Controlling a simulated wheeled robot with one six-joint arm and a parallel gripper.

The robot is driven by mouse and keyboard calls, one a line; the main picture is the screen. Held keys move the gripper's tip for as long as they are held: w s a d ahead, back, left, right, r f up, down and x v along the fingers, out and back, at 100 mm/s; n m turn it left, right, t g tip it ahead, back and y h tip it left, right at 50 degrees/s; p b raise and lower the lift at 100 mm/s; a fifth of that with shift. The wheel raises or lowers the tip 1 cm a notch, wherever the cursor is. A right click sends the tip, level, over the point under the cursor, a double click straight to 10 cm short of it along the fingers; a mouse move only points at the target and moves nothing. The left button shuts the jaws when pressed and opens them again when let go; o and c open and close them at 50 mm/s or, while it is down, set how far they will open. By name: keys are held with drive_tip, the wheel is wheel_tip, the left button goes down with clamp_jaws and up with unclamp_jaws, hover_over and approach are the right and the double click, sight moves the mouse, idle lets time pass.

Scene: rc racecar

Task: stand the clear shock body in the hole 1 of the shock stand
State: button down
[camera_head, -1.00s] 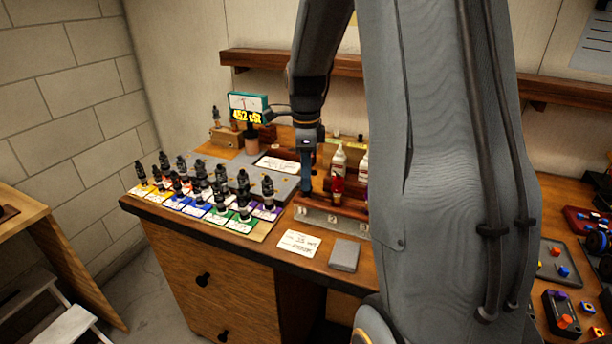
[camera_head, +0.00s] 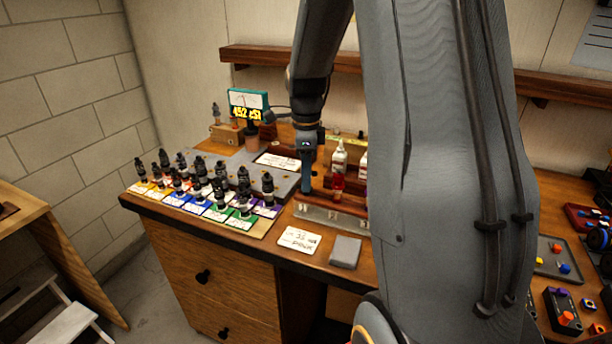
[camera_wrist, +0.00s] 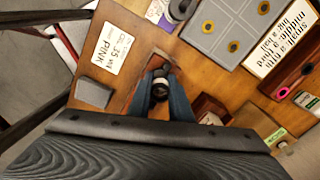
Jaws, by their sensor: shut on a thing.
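My gripper (camera_head: 306,188) points down over the left end of a low wooden stand with a pale front (camera_head: 332,216), which looks like the shock stand. In the wrist view, the blue fingers of my gripper (camera_wrist: 160,92) are shut on a small dark and whitish cylinder (camera_wrist: 160,86), seen from above. It seems to be the shock body; its clear wall cannot be made out. Its lower end is hidden, so I cannot tell whether it is in a hole or above it. Hole 1 is hidden under the gripper.
Several black shocks (camera_head: 220,185) stand on coloured cards to the left. A white bottle (camera_head: 339,156) and a red item (camera_head: 338,184) are close behind the stand. A note card (camera_head: 299,240) and a grey block (camera_head: 345,252) lie in front.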

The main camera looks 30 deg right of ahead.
drive_tip(key=shift+f, duration=0.45)
drive_tip(key=c, duration=1.5)
unclamp_jaws()
drive_tip(key=shift+c, duration=0.2)
drive_tip(key=shift+r, duration=0.1)
wheel_tip(320, 180, up, 8)
drive_tip(key=b, duration=0.2)
